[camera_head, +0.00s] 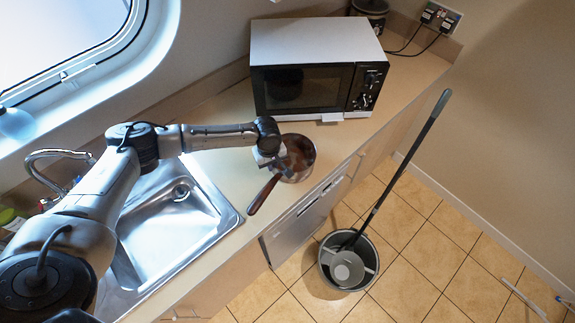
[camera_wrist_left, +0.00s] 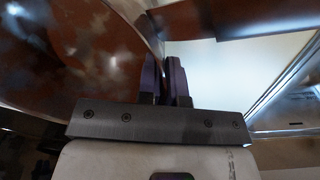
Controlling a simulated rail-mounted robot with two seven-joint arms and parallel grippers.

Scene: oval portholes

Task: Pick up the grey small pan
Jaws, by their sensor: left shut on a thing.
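The grey small pan (camera_head: 299,158) is on the counter in front of the microwave in the head view, with its brown handle (camera_head: 263,195) pointing to the lower left. My left gripper (camera_head: 273,163) is at the pan's left side, near where the handle joins. In the left wrist view the left gripper (camera_wrist_left: 166,80) has its fingers close together at the pan's wall (camera_wrist_left: 80,55), with the handle (camera_wrist_left: 230,18) passing beyond them. The fingertips are partly hidden in the head view. My right gripper is not in view.
A microwave (camera_head: 312,70) stands behind the pan. A steel sink (camera_head: 170,215) with a tap (camera_head: 50,160) lies to the left. The counter's front edge is close to the pan. A grey bucket (camera_head: 348,265) with a mop stands on the tiled floor.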

